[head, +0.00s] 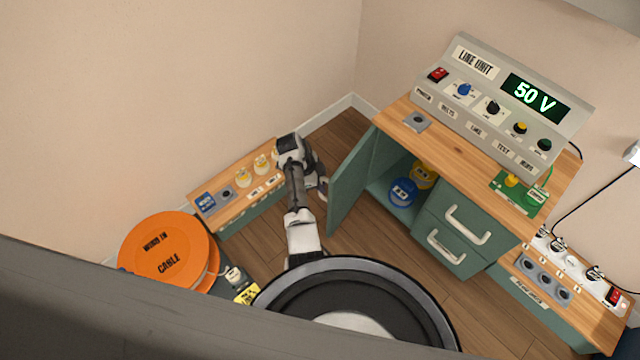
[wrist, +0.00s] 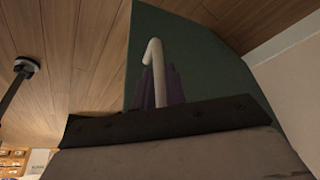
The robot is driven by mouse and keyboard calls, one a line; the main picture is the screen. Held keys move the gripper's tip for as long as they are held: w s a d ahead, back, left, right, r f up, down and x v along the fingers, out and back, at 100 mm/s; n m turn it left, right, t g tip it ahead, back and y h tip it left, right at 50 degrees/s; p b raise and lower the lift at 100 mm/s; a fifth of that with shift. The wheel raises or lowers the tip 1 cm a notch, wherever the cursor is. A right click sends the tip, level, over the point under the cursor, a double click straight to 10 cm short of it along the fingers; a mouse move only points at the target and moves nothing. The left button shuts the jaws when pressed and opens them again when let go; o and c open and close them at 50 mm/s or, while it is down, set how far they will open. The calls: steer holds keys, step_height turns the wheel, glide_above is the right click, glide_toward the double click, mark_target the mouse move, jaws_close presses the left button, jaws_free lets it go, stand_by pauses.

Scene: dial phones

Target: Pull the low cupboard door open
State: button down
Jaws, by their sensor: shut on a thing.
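The low cupboard door (head: 351,178) is a green panel on the left of the green desk unit (head: 420,215). It stands swung open, and the cupboard inside shows. In the wrist view the green door (wrist: 210,75) fills the middle, with its white bar handle (wrist: 153,65) standing out. My gripper (wrist: 157,88) has its dark purple fingers on either side of the handle and is shut on it. In the head view my arm reaches to the outer face of the door, and the fingertips and handle are hidden there.
A low wooden shelf (head: 238,190) and an orange cable reel (head: 165,252) stand left of my arm. Wooden floor (head: 345,255) lies clear before the door.

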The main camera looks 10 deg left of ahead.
steer(key=c, duration=1.5)
jaws_free()
steer(key=shift+w+d, duration=0.1)
steer(key=shift+d, duration=0.05)
steer(key=shift+o, duration=0.2)
steer(key=v, duration=1.4)
steer(key=shift+p, duration=0.45)
